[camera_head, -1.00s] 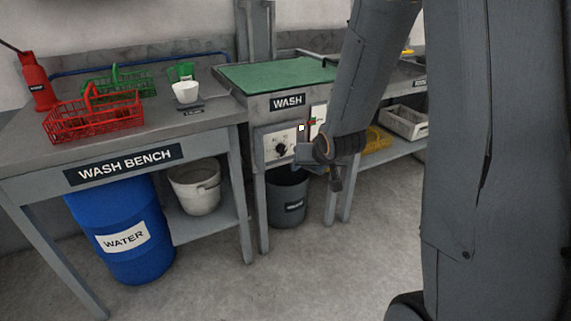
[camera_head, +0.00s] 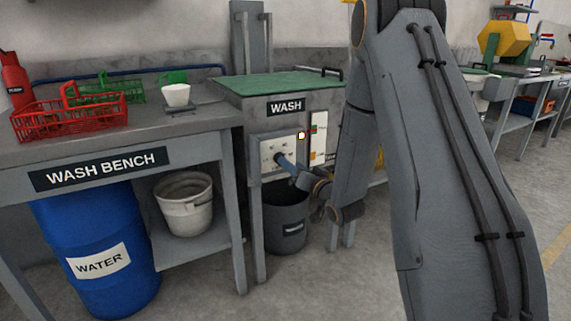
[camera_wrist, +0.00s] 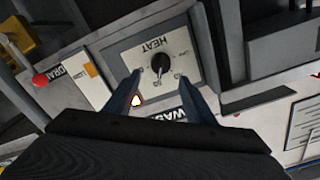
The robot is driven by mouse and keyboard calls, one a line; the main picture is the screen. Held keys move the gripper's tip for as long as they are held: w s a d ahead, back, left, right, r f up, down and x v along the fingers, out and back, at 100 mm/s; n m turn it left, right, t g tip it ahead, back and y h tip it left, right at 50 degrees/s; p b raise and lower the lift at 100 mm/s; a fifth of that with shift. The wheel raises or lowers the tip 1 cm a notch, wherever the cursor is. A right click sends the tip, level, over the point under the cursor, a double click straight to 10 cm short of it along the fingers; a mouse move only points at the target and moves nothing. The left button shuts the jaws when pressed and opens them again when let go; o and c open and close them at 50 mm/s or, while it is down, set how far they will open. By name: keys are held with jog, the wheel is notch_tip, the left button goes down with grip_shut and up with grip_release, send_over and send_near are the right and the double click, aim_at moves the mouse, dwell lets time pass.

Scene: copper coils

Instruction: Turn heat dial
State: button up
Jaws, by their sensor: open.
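The heat dial (camera_wrist: 160,64) is a black knob on a pale plate marked HEAT (camera_wrist: 140,42), seen in the wrist view. My gripper (camera_wrist: 165,85) is open, with one finger on each side of the dial in the wrist view. I cannot tell whether either finger touches it. In the head view my gripper (camera_head: 280,158) reaches to the panel from the right. A small lit lamp (camera_head: 301,135) is beside the panel.
A grey bin (camera_head: 287,222) is below the dial. Open floor lies in front.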

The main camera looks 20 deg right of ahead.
jog(key=shift+b+x, duration=0.45)
jog(key=shift+x, duration=2.1)
jog(key=c, duration=1)
jog(key=shift+c, duration=0.2)
jog(key=shift+a+n, duration=0.1)
jog(key=shift+n, duration=0.3)
jog(key=n, duration=0.7)
jog(key=n+p, duration=0.1)
jog(key=n, duration=0.7)
jog(key=a+f+n, duration=0.1)
jog(key=n, duration=0.7)
jog(key=shift+s+a, duration=0.15)
